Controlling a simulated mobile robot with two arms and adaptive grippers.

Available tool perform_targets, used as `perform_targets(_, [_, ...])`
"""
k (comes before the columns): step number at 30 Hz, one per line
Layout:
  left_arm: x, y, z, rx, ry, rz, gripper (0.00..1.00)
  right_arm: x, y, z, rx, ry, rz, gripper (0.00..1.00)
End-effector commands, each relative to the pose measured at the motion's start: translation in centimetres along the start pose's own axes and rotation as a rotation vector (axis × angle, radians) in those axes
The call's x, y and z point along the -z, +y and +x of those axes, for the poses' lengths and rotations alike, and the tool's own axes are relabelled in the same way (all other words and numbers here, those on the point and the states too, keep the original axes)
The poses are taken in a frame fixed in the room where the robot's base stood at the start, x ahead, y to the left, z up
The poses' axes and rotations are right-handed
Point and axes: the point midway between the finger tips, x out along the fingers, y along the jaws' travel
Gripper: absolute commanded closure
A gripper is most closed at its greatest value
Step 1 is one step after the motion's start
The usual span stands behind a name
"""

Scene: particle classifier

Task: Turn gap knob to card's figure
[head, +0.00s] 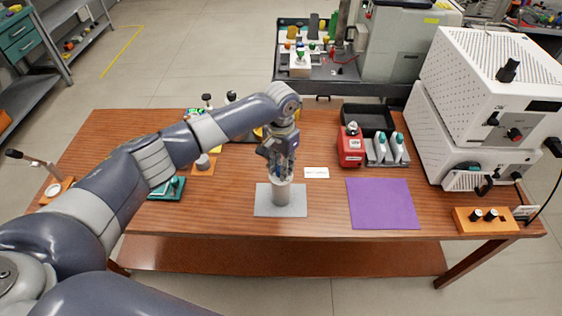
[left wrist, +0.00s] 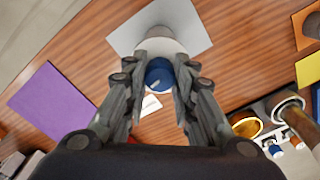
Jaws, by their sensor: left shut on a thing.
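A light grey cylinder-shaped device (head: 281,194) stands upright on a grey mat (head: 262,207) at the table's middle. Its round blue knob (left wrist: 159,76) shows in the left wrist view with a pale line on top. My left gripper (head: 281,166) points straight down over the device. Its fingers are closed on both sides of the knob and mostly hide it in the head view. The white card (head: 316,172) lies flat on the table just right of the device; its print is too small to read. My right gripper is not in view.
A purple mat (head: 383,204) lies to the right. Behind it are a red box (head: 351,147) and a rack of white bottles (head: 385,149). White machines (head: 477,110) fill the table's right end. A green tray (head: 166,189) sits left, near my arm.

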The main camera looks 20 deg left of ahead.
Motion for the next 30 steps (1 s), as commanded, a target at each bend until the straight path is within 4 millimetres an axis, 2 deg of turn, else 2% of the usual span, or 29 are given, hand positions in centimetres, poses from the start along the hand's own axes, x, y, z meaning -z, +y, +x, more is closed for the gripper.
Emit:
perform_targets(8, [0.1,0.1,0.0,-0.001,0.001,0.007,0.99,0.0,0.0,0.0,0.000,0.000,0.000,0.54])
perform_targets(9, [0.1,0.1,0.0,-0.002,0.001,0.007,0.71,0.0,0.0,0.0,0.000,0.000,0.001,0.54])
perform_targets(11, [0.1,0.1,0.0,-0.002,0.001,0.007,0.57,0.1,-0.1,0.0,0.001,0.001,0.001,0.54])
perform_targets(12, [0.1,0.1,0.0,-0.001,0.001,0.007,0.54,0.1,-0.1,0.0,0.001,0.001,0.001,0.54])
perform_targets(23, [0.1,0.1,-0.3,-0.001,0.002,0.006,0.54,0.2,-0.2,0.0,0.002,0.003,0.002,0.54])
perform_targets(26, [0.1,0.1,-1.4,-0.002,0.003,0.007,0.54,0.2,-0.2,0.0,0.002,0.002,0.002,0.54])
perform_targets(30, [0.2,0.0,-4.1,-0.001,0.005,0.007,0.54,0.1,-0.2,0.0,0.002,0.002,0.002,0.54])
